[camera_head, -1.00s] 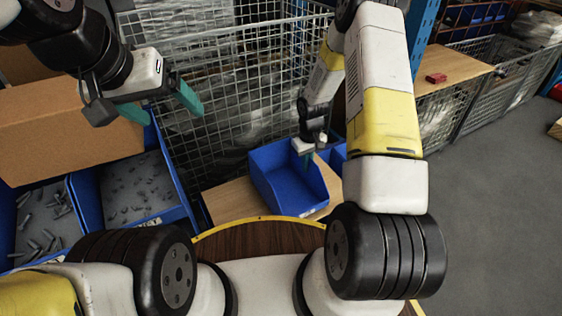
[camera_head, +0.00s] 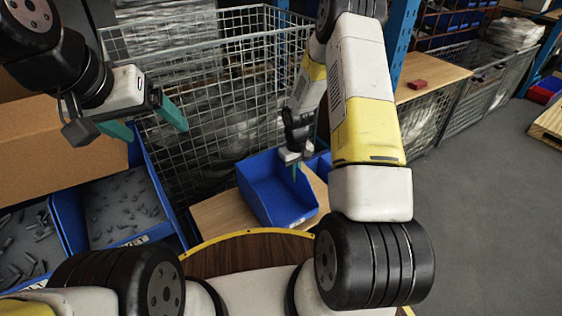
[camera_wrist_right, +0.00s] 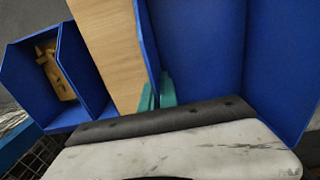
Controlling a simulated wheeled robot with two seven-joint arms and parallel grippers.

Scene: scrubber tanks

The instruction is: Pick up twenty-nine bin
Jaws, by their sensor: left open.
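An empty blue bin (camera_head: 272,190) sits on a wooden surface (camera_head: 225,215) in the middle of the head view. No number on it is readable. My right gripper (camera_head: 295,170) is at the bin's right rear rim. In the right wrist view, its teal fingers (camera_wrist_right: 157,96) stand close on either side of a blue bin wall (camera_wrist_right: 148,50) and appear shut on it. My left gripper (camera_head: 157,128) is open and empty, held above the left-hand bins with its fingers wide apart.
Another blue bin (camera_wrist_right: 15,75) in the right wrist view holds a tan part (camera_wrist_right: 57,75). Blue bins of grey parts (camera_head: 125,205) and a cardboard box (camera_head: 60,150) are at left. A wire cage (camera_head: 200,60) stands behind. Open floor lies at right.

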